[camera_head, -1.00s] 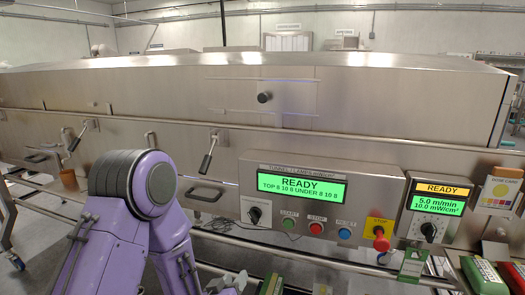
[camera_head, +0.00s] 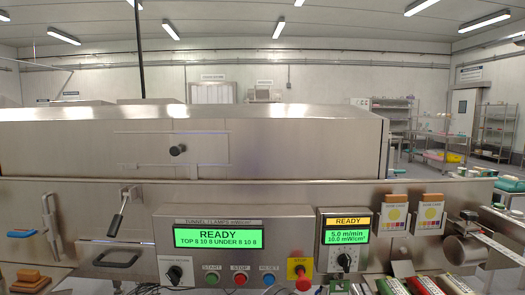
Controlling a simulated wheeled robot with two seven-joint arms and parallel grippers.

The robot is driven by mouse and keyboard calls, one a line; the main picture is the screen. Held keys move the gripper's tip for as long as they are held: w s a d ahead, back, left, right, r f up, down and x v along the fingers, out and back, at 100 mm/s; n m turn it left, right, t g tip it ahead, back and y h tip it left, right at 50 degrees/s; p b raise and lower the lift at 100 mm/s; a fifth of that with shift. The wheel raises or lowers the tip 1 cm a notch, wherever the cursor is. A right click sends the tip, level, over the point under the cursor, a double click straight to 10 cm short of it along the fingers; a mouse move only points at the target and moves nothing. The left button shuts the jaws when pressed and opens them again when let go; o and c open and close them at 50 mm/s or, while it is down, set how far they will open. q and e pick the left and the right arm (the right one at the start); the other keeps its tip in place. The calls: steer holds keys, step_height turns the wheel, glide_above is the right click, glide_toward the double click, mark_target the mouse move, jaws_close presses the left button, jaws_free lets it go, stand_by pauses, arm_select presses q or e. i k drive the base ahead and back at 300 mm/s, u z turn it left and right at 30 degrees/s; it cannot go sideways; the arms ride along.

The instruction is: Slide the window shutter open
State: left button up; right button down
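The window shutter (camera_head: 200,151) is a flat steel panel on the front face of the long steel tunnel housing, left of the picture's middle. A dark round knob (camera_head: 178,150) sticks out of it, about midway between the ends of two thin horizontal rails. The upper rail (camera_head: 160,132) runs above the knob and the lower rail (camera_head: 150,165) below it. No opening shows around the shutter; its side edges are hard to make out. Neither of my grippers is in view, and nothing touches the knob.
Below the housing are a lever handle (camera_head: 118,212), a control box with a green display (camera_head: 218,236), a red stop knob (camera_head: 303,280) and a smaller panel (camera_head: 345,240). Two cards (camera_head: 395,215) stand at right. The space in front of the shutter looks clear.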

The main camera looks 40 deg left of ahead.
mark_target(212, 149)
steer(key=z, duration=1.1)
steer(key=i, duration=0.1)
steer(key=u, duration=2.65)
